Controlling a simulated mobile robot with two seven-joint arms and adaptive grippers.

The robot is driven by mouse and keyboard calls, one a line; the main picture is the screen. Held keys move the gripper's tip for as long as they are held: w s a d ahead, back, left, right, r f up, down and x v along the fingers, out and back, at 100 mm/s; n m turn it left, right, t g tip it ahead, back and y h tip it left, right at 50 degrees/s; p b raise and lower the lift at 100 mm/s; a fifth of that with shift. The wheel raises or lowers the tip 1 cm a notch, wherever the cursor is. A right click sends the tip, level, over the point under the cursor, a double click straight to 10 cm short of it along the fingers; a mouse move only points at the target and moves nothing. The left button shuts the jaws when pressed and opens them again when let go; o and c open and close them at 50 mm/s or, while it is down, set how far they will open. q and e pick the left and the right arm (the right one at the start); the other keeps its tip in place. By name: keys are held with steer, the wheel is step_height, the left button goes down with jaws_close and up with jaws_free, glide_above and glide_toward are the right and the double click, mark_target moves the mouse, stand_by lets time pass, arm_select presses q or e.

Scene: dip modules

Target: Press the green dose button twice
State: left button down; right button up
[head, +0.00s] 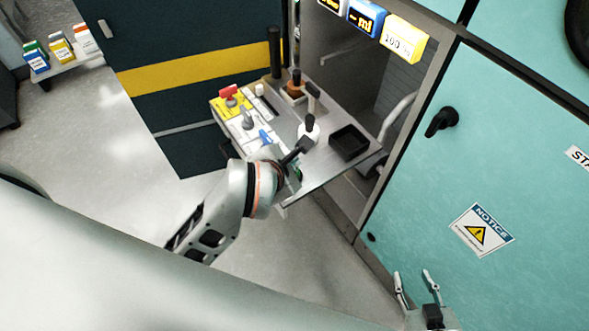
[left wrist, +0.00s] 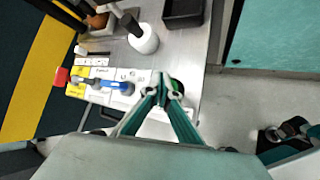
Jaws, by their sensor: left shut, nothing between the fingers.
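The green dose button (left wrist: 178,85) appears in the left wrist view as a dark green round part at the panel's edge, mostly hidden behind my fingertips. My left gripper (left wrist: 165,80) is shut and empty, its tips over or right beside the button; I cannot tell whether they touch it. My right gripper (head: 416,280) is open and empty at the bottom right, away from the shelf.
The shelf (head: 325,168) also carries a red switch (head: 230,93), a blue lever (head: 266,137), a white pot with a dark handle (head: 309,129) and a black tray (head: 349,142). A teal cabinet door (head: 480,150) stands to the right.

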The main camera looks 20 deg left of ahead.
steer(key=shift+s+a+f, duration=0.15)
steer(key=shift+s+f, duration=0.05)
steer(key=shift+s, duration=0.1)
stand_by(0.9)
arm_select(q)
steer(key=shift+f, duration=0.1)
arm_select(e)
steer(key=shift+f, duration=0.1)
arm_select(q)
steer(key=shift+f, duration=0.4)
arm_select(e)
steer(key=shift+s+f, duration=0.2)
steer(key=shift+f, duration=0.15)
arm_select(q)
steer(key=shift+f+b, duration=0.65)
arm_select(e)
steer(key=shift+s+f, duration=0.35)
steer(key=shift+f, duration=0.35)
arm_select(q)
steer(key=shift+r, duration=0.1)
arm_select(e)
steer(key=shift+r, duration=0.1)
arm_select(q)
steer(key=shift+r+p, duration=0.9)
steer(key=shift+r, duration=0.1)
arm_select(e)
steer(key=shift+w+r, duration=0.35)
steer(key=shift+r, duration=0.35)
steer(key=shift+w+r, duration=0.35)
steer(key=shift+r, duration=0.35)
